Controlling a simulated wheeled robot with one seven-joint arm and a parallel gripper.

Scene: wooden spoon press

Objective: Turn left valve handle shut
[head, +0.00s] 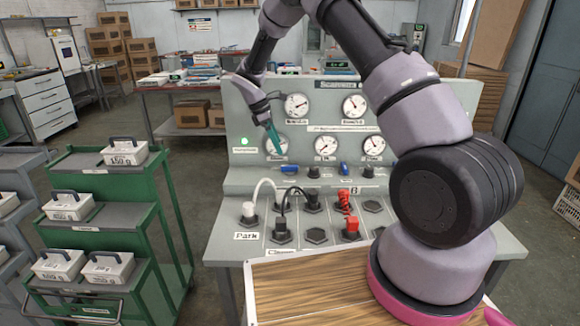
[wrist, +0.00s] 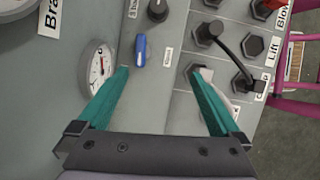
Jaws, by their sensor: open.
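The left blue valve handle (head: 290,170) lies sideways on the console's sloped face, below the left lower gauge. In the wrist view the blue handle (wrist: 140,50) shows upright in the picture, just beyond the left fingertip and nearer that finger than the other. My gripper (head: 275,140) is over the left side of the console, in front of the lower left gauge. In the wrist view my gripper (wrist: 165,70) has its teal fingers wide apart with nothing between them. I cannot tell the exact gap to the handle.
A second blue handle (head: 343,169) sits farther right, with a black knob (head: 313,172) between. Cable plugs and a red connector (head: 350,228) stand out from the lower panel. Gauges (head: 297,106) fill the upright panel. A green cart (head: 115,220) stands at left.

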